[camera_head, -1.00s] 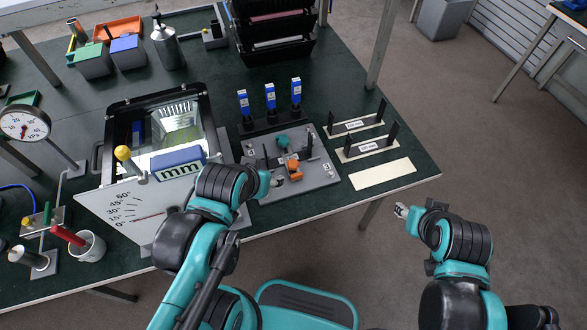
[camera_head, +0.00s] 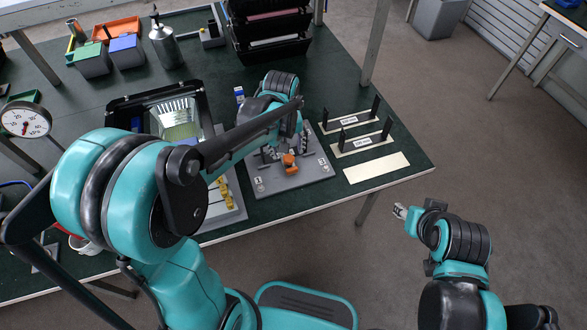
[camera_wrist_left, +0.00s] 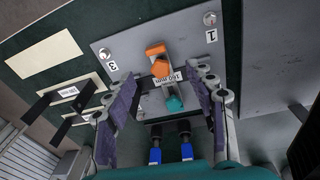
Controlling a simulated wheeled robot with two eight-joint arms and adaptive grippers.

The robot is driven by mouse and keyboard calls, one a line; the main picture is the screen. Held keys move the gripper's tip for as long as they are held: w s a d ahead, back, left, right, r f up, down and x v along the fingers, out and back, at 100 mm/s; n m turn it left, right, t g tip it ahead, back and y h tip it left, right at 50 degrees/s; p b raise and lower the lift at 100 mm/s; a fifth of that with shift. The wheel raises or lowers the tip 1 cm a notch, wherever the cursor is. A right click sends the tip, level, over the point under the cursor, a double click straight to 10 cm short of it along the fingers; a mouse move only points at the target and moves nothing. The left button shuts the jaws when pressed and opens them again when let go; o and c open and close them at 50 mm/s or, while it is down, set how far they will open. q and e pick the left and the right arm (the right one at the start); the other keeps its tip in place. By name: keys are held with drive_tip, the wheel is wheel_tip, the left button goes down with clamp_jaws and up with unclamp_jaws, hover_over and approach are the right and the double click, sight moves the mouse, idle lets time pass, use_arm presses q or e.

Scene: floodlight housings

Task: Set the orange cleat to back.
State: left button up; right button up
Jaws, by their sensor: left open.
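The orange cleat (camera_head: 289,163) stands on the grey plate (camera_head: 316,180); it also shows in the left wrist view (camera_wrist_left: 158,64). A teal cleat (camera_wrist_left: 175,103) sits beside it, nearer my wrist, with a small printed label between them. My left gripper (camera_head: 287,150) is open above the plate. In the left wrist view its purple-padded fingers (camera_wrist_left: 167,82) are spread to either side of the cleats, with the orange one just beyond the fingertips. Contact cannot be told. My right gripper (camera_head: 401,211) is off the table's front edge, too small to read.
Blue-topped posts (camera_wrist_left: 185,150) stand close under my left wrist. Two labelled racks with black uprights (camera_head: 362,143) and a cream strip (camera_head: 376,168) lie right of the plate. A floodlight housing (camera_head: 150,103) stands to the left, partly hidden by my arm.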

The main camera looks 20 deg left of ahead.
sight(292, 169)
use_arm(q)
drive_tip(key=shift+n+g, duration=0.6)
drive_tip(key=f, duration=0.1)
drive_tip(key=w+f, duration=0.1)
drive_tip(key=w+d+f, duration=0.1)
drive_tip(key=f, duration=0.1)
wheel_tip(292, 169, down, 8)
drive_tip(key=b, duration=0.3)
